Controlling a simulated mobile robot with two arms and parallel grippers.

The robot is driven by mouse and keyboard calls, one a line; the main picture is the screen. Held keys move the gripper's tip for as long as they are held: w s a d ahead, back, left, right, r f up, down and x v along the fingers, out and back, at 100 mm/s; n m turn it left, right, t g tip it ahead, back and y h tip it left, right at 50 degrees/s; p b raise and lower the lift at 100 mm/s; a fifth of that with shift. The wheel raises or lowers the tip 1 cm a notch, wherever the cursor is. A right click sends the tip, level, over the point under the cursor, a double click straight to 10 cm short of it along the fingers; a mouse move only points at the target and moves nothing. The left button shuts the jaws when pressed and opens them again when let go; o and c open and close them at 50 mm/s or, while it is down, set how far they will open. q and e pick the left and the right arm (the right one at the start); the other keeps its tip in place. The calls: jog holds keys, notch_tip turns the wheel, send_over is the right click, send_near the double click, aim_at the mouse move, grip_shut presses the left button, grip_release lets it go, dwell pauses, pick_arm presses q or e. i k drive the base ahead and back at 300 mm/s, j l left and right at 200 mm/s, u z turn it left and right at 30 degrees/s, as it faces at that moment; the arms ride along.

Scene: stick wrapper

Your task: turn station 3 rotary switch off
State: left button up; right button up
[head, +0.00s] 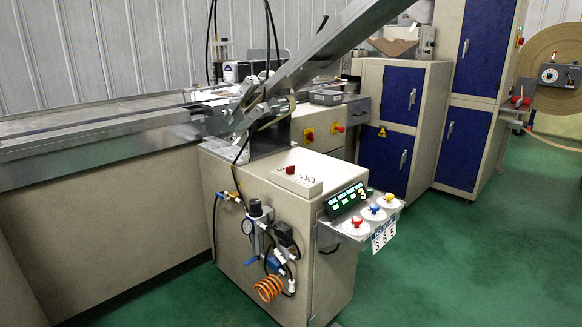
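A small shelf on the front machine cabinet (262,205) carries three round white dials with coloured knobs. They are a red knob (356,221), a blue knob (374,209) and a yellow knob (390,197). A dark display (346,198) with lit green characters and a yellowish "3" stands behind them. A white label plate (384,235) with small figures hangs from the shelf's front edge. The knob positions and most label text are too small to read, so I cannot tell which knob is station 3's. Neither gripper is in view.
A gauge and hoses (250,226) and an orange coil (269,288) stick out from the cabinet's front. A conveyor (90,130) runs left, and a steel beam (325,50) slants overhead. Blue-doored cabinets (392,95) stand behind. The green floor (470,260) at right is clear.

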aim_at(290, 170)
jog(key=i+l+u, duration=0.1)
jog(key=l, duration=0.25)
jog(key=i+l, duration=0.3)
jog(key=i+l+u, duration=0.15)
jog(key=l, duration=0.3)
jog(key=i, duration=0.05)
